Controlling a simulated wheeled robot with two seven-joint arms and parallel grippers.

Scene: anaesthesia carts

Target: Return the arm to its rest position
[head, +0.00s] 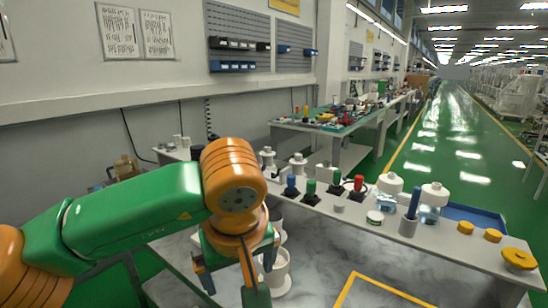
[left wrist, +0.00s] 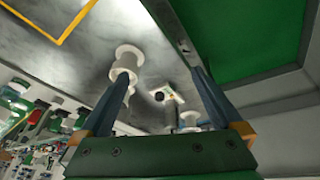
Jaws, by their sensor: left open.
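My left arm (head: 135,210), green with orange joints, reaches in from the left in the head view. Its gripper (head: 230,282) points down over the grey marbled surface, open, with nothing seen between the fingers. In the left wrist view the two dark blue fingers (left wrist: 165,75) stand well apart. White spool-shaped parts (head: 277,275) are just right of and partly behind the gripper. My right gripper is not in view.
A raised white shelf (head: 455,240) carries red, green and blue pieces, white parts and yellow discs (head: 518,258). A blue tray (head: 475,216) lies behind it. A yellow outline (head: 385,290) marks a clear patch of the marbled surface. A wall is at the left.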

